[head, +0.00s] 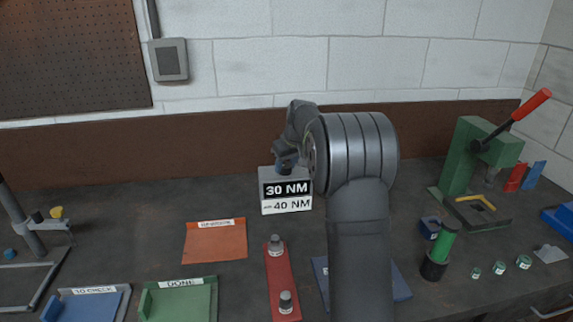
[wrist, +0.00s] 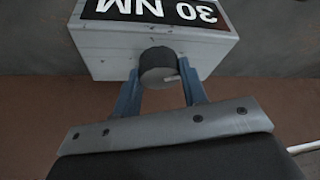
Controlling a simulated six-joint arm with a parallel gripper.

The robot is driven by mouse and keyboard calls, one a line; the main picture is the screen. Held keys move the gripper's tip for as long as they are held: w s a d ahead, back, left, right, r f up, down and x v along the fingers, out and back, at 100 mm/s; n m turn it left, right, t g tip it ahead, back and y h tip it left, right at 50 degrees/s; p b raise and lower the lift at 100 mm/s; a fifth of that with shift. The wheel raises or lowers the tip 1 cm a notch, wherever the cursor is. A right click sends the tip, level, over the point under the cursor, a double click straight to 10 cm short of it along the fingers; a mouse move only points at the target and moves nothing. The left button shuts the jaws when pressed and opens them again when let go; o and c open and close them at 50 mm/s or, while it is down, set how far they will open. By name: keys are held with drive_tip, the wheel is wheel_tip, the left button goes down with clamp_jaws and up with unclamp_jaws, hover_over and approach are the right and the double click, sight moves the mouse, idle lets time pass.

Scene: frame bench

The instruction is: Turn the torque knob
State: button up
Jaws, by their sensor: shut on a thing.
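The torque box (head: 287,205) stands on the bench near the back wall. Its display reads 30 NM in white on black, with a smaller 40 NM line below in the head view. The box also shows in the wrist view (wrist: 105,62), where 30 NM appears upside down. The dark round torque knob (wrist: 158,68) sticks out of the box, with a small light mark on its right side. My gripper (wrist: 160,90) is shut on the knob, one blue finger on each side.
An orange mat (head: 215,242), a green DONE tray (head: 180,300) and a blue TO CHECK tray (head: 95,305) lie at the front left. A red holder (head: 282,285) stands in front of the box. A green press (head: 480,160) with a red lever is at right.

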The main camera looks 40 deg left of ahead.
drive_tip(key=m+t, duration=0.1)
drive_tip(key=m, duration=0.1)
drive_tip(key=m+t+h, duration=0.1)
drive_tip(key=m, duration=0.2)
drive_tip(key=shift+s+a, duration=0.1)
drive_tip(key=shift+s, duration=0.05)
drive_tip(key=m+h, duration=0.1)
drive_tip(key=m, duration=0.4)
drive_tip(key=shift+a+t+h, duration=0.1)
drive_tip(key=shift+t+h, duration=0.2)
drive_tip(key=shift+h, duration=0.1)
drive_tip(key=shift+m, duration=0.4)
drive_tip(key=o, duration=1)
drive_tip(key=v, duration=1.7)
drive_tip(key=shift+s+r, duration=0.2)
drive_tip(key=shift+s, duration=0.05)
drive_tip(key=x, duration=1.7)
drive_tip(key=shift+w+f, duration=0.2)
